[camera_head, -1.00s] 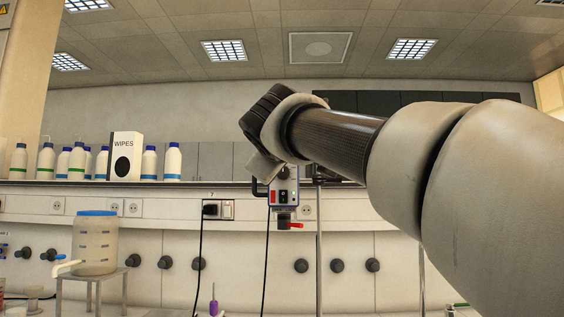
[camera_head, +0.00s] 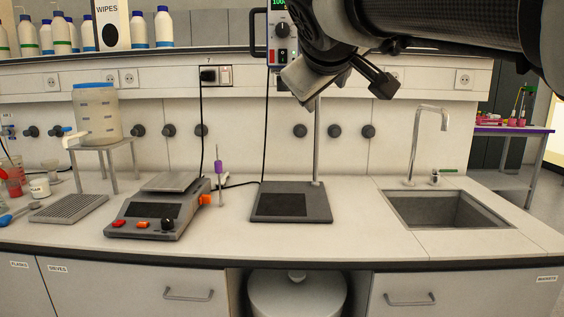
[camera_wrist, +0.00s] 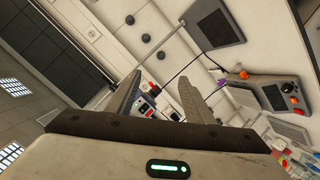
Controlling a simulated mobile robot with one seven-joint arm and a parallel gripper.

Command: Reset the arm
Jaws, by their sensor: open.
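My arm reaches in from the upper right in the head view, and its dark end hangs high over the bench, in front of the wall strip. In the wrist view my gripper (camera_wrist: 157,68) is open, its two fingers spread apart with nothing held between them. It is in the air and touches nothing that I can see. In the head view the fingers are hard to make out.
Below are a grey scale (camera_head: 158,208), a stand with a dark base (camera_head: 291,202) and a sink (camera_head: 450,209). A control box (camera_head: 282,38) is close behind my arm's end. A tank (camera_head: 97,116) and shelf bottles (camera_head: 163,27) stand left. The front middle bench is clear.

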